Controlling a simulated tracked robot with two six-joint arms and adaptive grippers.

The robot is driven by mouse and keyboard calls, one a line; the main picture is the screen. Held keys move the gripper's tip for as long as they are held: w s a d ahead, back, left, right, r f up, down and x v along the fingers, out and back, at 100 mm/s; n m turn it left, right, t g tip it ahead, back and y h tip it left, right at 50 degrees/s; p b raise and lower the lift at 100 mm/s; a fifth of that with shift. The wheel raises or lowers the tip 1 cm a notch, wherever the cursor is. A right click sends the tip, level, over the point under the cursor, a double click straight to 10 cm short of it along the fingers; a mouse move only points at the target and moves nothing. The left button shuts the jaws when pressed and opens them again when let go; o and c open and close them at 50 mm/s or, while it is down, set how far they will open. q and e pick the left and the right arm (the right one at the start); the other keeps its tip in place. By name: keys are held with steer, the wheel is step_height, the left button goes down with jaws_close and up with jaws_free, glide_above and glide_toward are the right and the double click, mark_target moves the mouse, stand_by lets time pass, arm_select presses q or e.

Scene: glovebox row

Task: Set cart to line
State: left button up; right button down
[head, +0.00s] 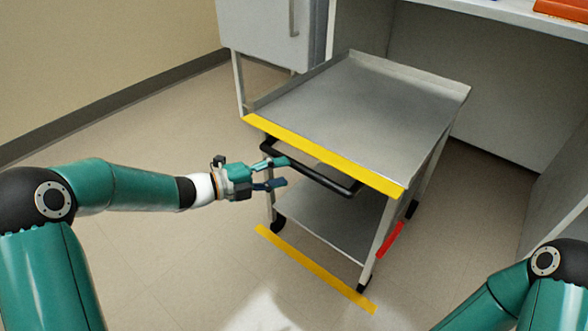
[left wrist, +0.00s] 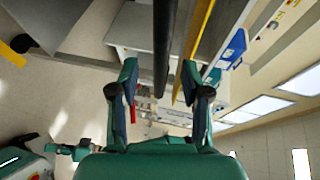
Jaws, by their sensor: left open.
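The cart is a grey metal trolley with a top tray (head: 355,105), a lower shelf (head: 325,220) and dark wheels. A yellow strip (head: 325,155) runs along its near top edge, and a black bar handle (head: 318,172) hangs below it. A yellow line (head: 315,268) lies on the floor in front of the cart, roughly parallel to it. My left gripper (head: 281,173) is open at the handle's left part. In the left wrist view the handle (left wrist: 163,45) runs between the spread fingers (left wrist: 160,92). A small teal part, seemingly my right gripper (left wrist: 82,151), shows there too.
A red strip (head: 391,240) shows low beside the cart's right side. A white cabinet (head: 270,30) stands behind left, and a grey panel (head: 480,85) under a bench closes off behind right. The floor (head: 170,240) left and in front is clear.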

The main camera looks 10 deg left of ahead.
arm_select(q)
steer(key=v, duration=0.5)
steer(key=shift+s+a, duration=0.25)
steer(key=shift+d, duration=0.1)
steer(key=s+d+f+n+g+y+p, duration=0.1)
steer(key=s+d+f+n, duration=0.1)
steer(key=d+f+n, duration=0.5)
steer(key=s+d+f+n+g+y, duration=0.1)
steer(key=s+d+f+n, duration=0.2)
steer(key=f, duration=0.7)
steer(key=s+a+f+n+g+y, duration=0.2)
steer(key=s+f+n+g+y, duration=0.15)
steer(key=s+f+n, duration=0.55)
steer(key=s+a+f+n+g+y, duration=0.2)
steer(key=s+f+n+g+y, duration=0.3)
steer(key=s+n, duration=0.6)
step_height(320, 180, up, 37)
steer(key=t+h+p, duration=0.1)
steer(key=h+p, duration=0.1)
steer(key=p, duration=3.6)
steer(key=shift+s+d+m, duration=0.15)
steer(key=shift+s+m, duration=0.15)
